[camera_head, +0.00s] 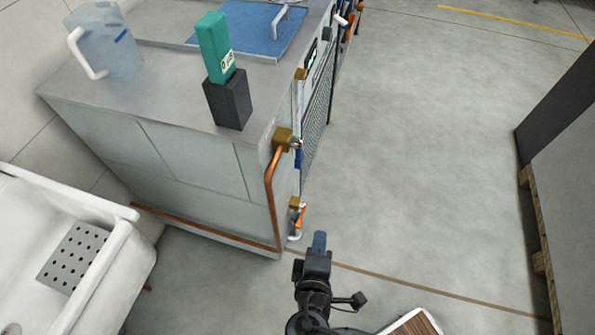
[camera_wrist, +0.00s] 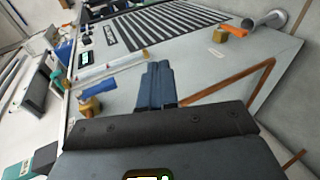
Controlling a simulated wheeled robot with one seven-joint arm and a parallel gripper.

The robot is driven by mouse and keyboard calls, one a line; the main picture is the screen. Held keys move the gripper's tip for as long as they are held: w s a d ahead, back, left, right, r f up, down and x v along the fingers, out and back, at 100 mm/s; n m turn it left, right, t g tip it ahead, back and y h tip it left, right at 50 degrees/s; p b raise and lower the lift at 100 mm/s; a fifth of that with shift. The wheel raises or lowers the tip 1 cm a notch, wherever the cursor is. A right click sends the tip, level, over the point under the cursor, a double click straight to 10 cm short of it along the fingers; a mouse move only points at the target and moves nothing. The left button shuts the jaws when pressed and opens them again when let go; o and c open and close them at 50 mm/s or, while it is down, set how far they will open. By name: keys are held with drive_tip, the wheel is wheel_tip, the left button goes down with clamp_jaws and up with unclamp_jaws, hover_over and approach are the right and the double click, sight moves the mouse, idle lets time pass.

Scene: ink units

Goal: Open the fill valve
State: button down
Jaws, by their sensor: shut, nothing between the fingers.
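Two valves sit on the panel side of the grey unit, and I cannot tell which is the fill valve. The upper one has a brass body (camera_head: 283,138) and a blue lever (camera_head: 299,158); the lever also shows at left in the wrist view (camera_wrist: 98,87). The lower one has an orange lever (camera_head: 301,217), seen at top right in the wrist view (camera_wrist: 263,21) beside a metal spout (camera_wrist: 285,20). My gripper (camera_head: 319,240) is shut and empty, in front of the panel near the lower valve in the head view. It appears apart from both levers.
A copper pipe (camera_head: 270,195) runs down the unit's corner. A green meter (camera_head: 214,45) on a dark block (camera_head: 229,100) and a clear jug (camera_head: 105,42) stand on top. Floor between is clear.

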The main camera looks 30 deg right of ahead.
drive_tip(key=w+a+r+m+t+h, duration=0.1)
drive_tip(key=w+a+r+h, duration=0.1)
drive_tip(key=a+r, duration=0.2)
drive_tip(key=w+a+r+t+h, duration=0.1)
drive_tip(key=w+a+r+h, duration=0.15)
drive_tip(key=a+r, duration=0.2)
drive_tip(key=p, duration=0.1)
approach(298, 162)
drive_tip(key=x, duration=0.7)
drive_tip(key=shift+a+r, duration=0.1)
